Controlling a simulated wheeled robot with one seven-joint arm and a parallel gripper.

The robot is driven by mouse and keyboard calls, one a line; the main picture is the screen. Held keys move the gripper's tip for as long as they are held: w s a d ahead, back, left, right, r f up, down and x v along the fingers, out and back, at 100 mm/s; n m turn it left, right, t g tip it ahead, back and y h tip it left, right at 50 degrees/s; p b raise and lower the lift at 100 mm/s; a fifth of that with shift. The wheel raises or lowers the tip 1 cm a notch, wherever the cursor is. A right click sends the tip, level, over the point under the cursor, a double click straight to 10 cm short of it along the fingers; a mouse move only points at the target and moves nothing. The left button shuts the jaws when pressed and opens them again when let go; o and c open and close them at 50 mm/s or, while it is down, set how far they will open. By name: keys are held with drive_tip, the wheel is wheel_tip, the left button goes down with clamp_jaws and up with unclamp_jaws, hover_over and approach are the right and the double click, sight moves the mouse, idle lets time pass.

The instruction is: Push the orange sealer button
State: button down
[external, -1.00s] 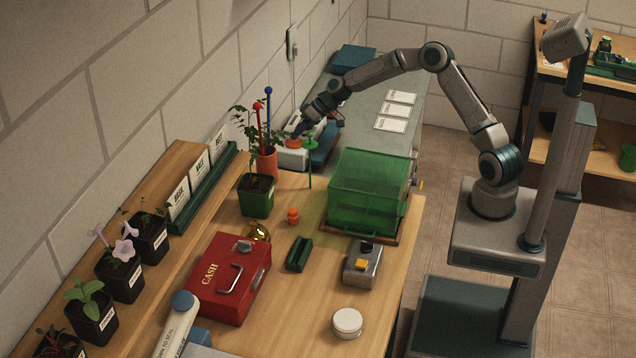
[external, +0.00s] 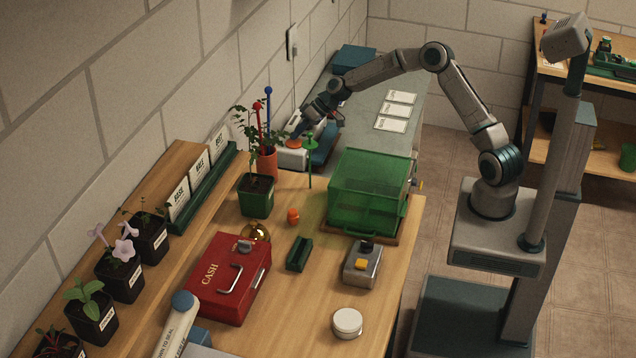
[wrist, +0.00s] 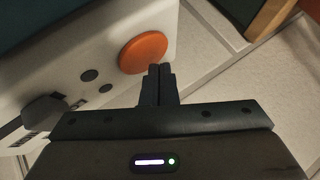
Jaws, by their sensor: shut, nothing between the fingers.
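The orange button (wrist: 145,52) is a round, slightly raised disc on the white sealer housing (wrist: 92,28) in the wrist view. In the external view the button (external: 294,142) shows on top of the white housing (external: 291,159), at the far end of the wooden bench. My gripper (wrist: 162,70) is shut and empty. Its fingertips overlap the lower right edge of the button in the wrist view. In the external view my gripper (external: 299,134) points down at the button. I cannot tell whether the tips touch it.
A potted plant (external: 257,195), an orange pot (external: 266,161) with red and blue rods and a green stake (external: 310,165) stand near the sealer. A green translucent box (external: 366,190) is to the right. A grey box with a yellow button (external: 361,264) sits nearer the front.

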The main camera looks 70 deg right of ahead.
sight(298, 141)
drive_tip(key=shift+f, duration=0.15)
idle(0.4)
drive_tip(key=shift+f+b, duration=0.35)
drive_tip(key=shift+b, duration=0.4)
drive_tip(key=shift+r, duration=0.45)
drive_tip(key=shift+r+p, duration=0.95)
drive_tip(key=shift+r, duration=2.1)
idle(0.5)
